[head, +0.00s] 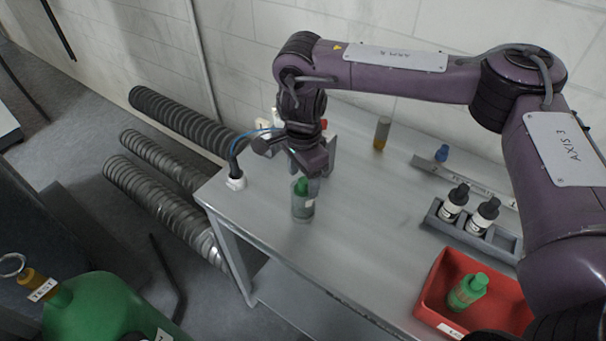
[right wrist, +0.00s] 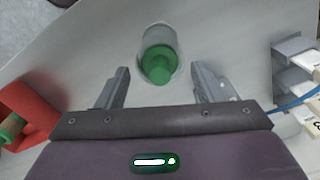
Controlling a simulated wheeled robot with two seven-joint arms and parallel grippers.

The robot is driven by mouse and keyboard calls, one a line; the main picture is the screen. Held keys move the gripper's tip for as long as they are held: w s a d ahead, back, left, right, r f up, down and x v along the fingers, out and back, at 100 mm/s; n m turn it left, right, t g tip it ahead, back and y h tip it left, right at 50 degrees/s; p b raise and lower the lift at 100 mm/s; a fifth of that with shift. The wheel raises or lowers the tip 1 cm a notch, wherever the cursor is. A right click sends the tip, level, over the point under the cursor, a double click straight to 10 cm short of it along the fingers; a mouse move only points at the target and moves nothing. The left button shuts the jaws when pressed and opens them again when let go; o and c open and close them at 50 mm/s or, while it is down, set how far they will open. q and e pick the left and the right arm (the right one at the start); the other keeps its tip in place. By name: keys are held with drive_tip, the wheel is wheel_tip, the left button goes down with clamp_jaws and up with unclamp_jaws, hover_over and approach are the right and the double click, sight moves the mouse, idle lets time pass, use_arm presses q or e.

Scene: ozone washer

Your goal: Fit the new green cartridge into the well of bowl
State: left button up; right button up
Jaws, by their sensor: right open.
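A clear bowl (head: 303,209) stands upright near the left end of the metal bench. A green cartridge (head: 302,187) stands inside it, its top at the rim; it also shows in the right wrist view (right wrist: 158,65). I cannot tell how deep it sits. My right gripper (right wrist: 160,85) is open and empty, just above the cartridge, with one finger to each side and a gap between fingers and cartridge. A second green cartridge (head: 467,292), with a brownish band, lies in a red tray (head: 430,290) at the front right. My left gripper is not in view.
A grey rack (head: 510,242) holds two dark-capped bottles (head: 455,202). A small amber vial (head: 382,133) and a blue cap (head: 441,153) stand farther back. The bench middle is clear.

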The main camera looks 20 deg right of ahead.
drive_tip(key=shift+r, duration=0.3)
wheel_tip(320, 180, up, 13)
drive_tip(key=shift+f, duration=0.15)
drive_tip(key=shift+f, duration=0.1)
idle(0.5)
